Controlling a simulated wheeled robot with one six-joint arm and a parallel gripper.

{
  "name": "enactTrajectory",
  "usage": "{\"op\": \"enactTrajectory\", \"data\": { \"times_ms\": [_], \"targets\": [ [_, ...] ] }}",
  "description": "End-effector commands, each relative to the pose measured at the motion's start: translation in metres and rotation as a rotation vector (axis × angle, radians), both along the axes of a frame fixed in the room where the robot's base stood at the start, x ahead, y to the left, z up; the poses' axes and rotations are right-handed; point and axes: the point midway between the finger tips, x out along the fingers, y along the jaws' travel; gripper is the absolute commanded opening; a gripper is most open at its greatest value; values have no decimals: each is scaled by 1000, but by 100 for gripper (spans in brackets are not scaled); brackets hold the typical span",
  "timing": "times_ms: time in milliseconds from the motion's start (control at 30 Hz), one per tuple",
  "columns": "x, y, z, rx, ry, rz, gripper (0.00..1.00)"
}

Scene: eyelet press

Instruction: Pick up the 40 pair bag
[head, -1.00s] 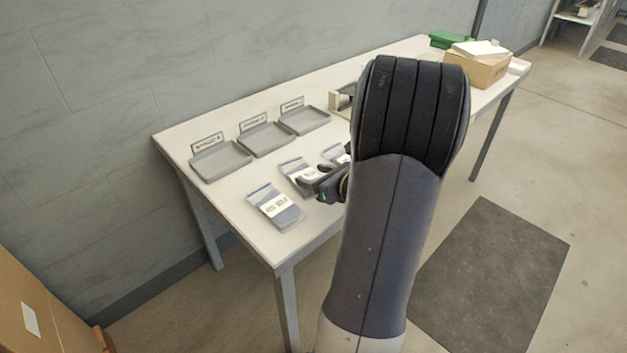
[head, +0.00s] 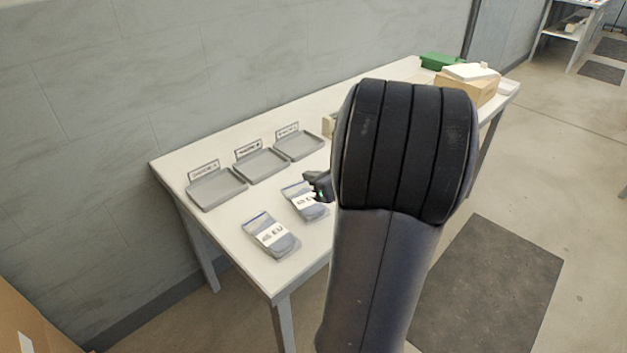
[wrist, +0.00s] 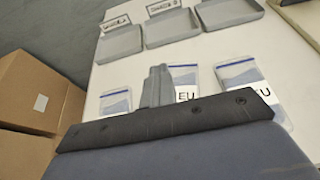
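Clear bags with blue top strips and grey-blue contents lie flat along the table's front. In the head view, one bag (head: 270,236) lies nearest the front corner and a second bag (head: 303,205) lies behind it. Their labels read "EU"; I cannot read the size numbers, so I cannot tell which is the 40 bag. The wrist view shows three bags: left (wrist: 116,101), middle (wrist: 183,76) and right (wrist: 238,72). My gripper (head: 318,184) is beside the second bag; in the wrist view its fingers (wrist: 158,82) show between the left and middle bags. Its opening is unclear.
Three grey trays (head: 217,201) with small signs stand along the wall side of the white table (head: 225,235). A green box (head: 440,61) and a cardboard box (head: 478,90) sit at the far end. My arm hides the table's middle.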

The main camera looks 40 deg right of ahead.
Motion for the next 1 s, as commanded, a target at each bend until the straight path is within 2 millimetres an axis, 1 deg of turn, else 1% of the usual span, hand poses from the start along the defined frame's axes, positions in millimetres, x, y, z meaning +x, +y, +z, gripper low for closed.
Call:
{"op": "enactTrajectory", "data": {
  "times_ms": [67,1000],
  "targets": [
    [0,0,0,0,-1,0,0],
    [0,0,1,-1,-2,0,76]
  ]
}}
